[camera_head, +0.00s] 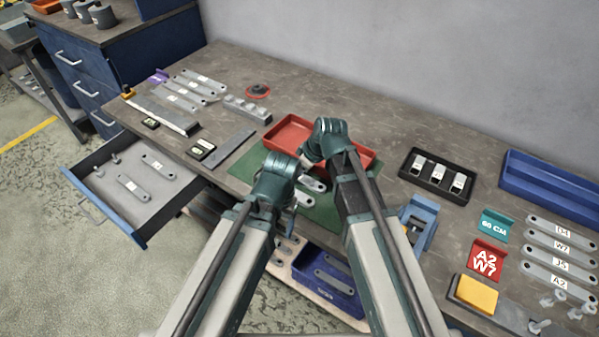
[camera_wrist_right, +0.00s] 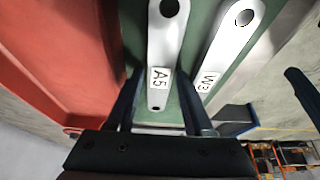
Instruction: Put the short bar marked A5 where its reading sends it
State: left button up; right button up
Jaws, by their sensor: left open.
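The short bar marked A5 (camera_wrist_right: 160,55) is a light grey flat bar with a hole at each end, lying on the green mat (camera_head: 242,166). In the head view a bar that appears to be it (camera_head: 314,184) is partly hidden by my grippers. My right gripper (camera_wrist_right: 159,105) has its fingers apart, one on each side of the A5 bar, with gaps showing. A similar bar marked W3 (camera_wrist_right: 221,62) lies beside it. My left gripper (camera_head: 290,180) is open near the mat, its fingertips mostly hidden.
A red tray (camera_head: 283,133) stands behind the mat. A black tray (camera_head: 456,192), blue stand (camera_head: 418,220), red A2 W7 sign (camera_head: 485,262) and teal 60 CM sign (camera_head: 494,224) are to the right. An open drawer (camera_head: 142,228) at left holds bars.

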jog(key=shift+r+p, duration=0.4)
jog(key=shift+p, duration=0.05)
jog(key=p+v, duration=1.1)
jog(key=v, duration=0.1)
jog(key=s+d+f+m+g+h, duration=0.1)
jog(key=s+m+h, duration=0.1)
jog(key=s, duration=0.5)
jog(key=s+d+f+m+g+h, duration=0.1)
jog(key=s+m+g+h, duration=0.1)
jog(key=s+m, duration=0.3)
jog(key=shift+s+h, duration=0.6)
jog(key=shift+s, duration=0.55)
